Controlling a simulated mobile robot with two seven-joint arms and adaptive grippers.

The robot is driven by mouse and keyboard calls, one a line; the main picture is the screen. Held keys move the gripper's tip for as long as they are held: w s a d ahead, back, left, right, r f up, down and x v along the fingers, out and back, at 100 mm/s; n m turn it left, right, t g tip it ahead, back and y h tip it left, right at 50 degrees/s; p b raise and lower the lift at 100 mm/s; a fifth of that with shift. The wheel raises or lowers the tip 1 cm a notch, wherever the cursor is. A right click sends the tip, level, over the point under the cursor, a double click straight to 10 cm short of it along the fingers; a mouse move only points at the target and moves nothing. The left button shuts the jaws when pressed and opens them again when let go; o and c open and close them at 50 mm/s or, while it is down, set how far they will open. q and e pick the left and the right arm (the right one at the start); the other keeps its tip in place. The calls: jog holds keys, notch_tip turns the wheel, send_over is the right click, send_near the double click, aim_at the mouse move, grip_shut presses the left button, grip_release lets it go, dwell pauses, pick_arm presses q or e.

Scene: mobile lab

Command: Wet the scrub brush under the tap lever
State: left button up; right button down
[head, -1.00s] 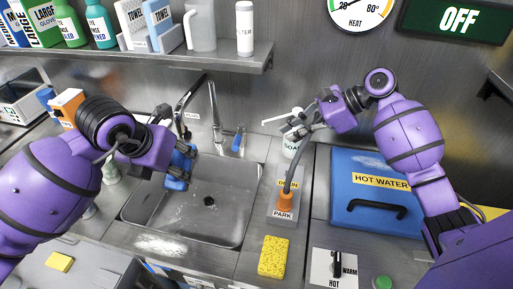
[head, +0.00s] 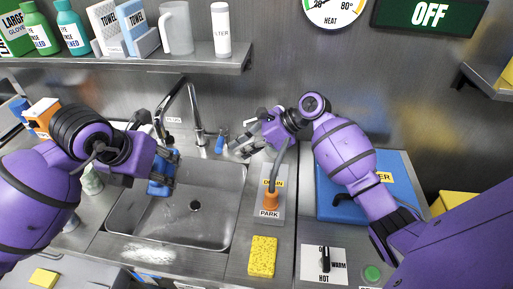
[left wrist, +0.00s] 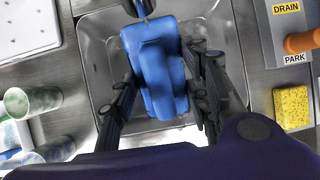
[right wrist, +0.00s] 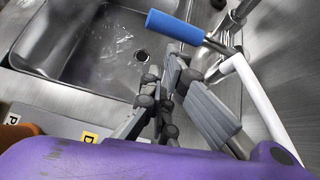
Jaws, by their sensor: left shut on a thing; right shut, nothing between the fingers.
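The blue scrub brush (head: 157,188) is in my left gripper (head: 168,165), over the left part of the sink (head: 215,215). In the left wrist view the brush (left wrist: 155,70) sits between the fingers. The tap (head: 195,110) rises behind the sink, and its blue lever (head: 221,140) is to its right. My right gripper (head: 240,148) is shut and empty, just right of the lever. In the right wrist view the blue lever grip (right wrist: 175,27) lies beyond the fingertips (right wrist: 172,72), apart from them. No water stream shows.
An orange plug (head: 271,201) stands on the drain/park plate right of the sink, with a hose rising from it. A yellow sponge (head: 262,257) lies in front. A blue hot-water lid (head: 400,172) is partly behind my right arm. A shelf (head: 130,68) overhangs the back.

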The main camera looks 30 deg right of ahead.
jog(key=shift+w+a+r, duration=0.1)
jog(key=shift+w+a, duration=0.15)
jog(key=shift+a, duration=0.1)
jog(key=shift+a, duration=0.1)
jog(key=shift+a, duration=1)
jog(key=s+d, duration=0.1)
jog(key=d, duration=0.1)
jog(key=s+d, duration=0.1)
jog(key=shift+s+d+f, duration=0.3)
jog(key=shift+s, duration=0.05)
jog(key=v, duration=0.9)
jog(key=shift+s+a+r, duration=0.25)
jog(key=shift+s+r, duration=0.05)
jog(key=shift+s, duration=0.15)
